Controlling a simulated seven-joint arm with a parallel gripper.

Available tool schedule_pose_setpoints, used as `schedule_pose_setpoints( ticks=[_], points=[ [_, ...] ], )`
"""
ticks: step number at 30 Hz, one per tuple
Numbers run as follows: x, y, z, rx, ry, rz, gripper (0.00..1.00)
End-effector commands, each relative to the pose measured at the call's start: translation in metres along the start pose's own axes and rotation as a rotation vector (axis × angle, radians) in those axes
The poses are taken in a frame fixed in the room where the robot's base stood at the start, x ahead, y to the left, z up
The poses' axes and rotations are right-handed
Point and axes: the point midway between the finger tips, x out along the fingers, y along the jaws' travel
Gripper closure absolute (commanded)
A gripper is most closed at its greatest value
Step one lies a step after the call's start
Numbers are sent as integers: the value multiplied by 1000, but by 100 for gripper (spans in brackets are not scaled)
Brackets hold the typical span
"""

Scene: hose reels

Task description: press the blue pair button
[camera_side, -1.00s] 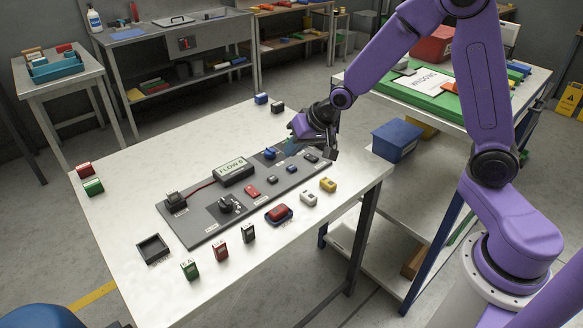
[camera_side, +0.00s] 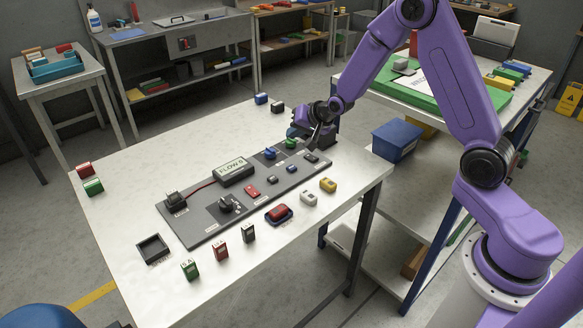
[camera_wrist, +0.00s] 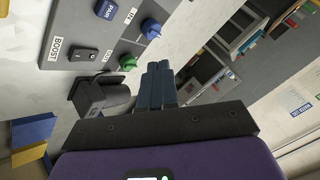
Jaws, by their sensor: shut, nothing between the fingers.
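My gripper (camera_side: 315,145) is at the far right end of the panel, apart from the button. In the wrist view my gripper (camera_wrist: 157,68) has its two fingers together, with nothing between them; the pair button is up and left of the fingertips.
A green knob (camera_side: 291,143) and a blue knob (camera_side: 269,153) stand near my gripper. A black BOOST switch (camera_side: 311,158) is beside the pair button. The FLOW display (camera_side: 234,171) is mid-panel.

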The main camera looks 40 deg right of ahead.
Motion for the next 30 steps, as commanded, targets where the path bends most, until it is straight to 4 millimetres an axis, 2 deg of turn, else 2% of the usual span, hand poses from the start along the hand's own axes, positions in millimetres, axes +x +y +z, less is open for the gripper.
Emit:
schedule_pose_setpoints(
  ticks=[21,30],
  points=[
    [52,38,38,-1,-2,2,100],
    [60,44,44,-1,0,1,100]
  ],
)
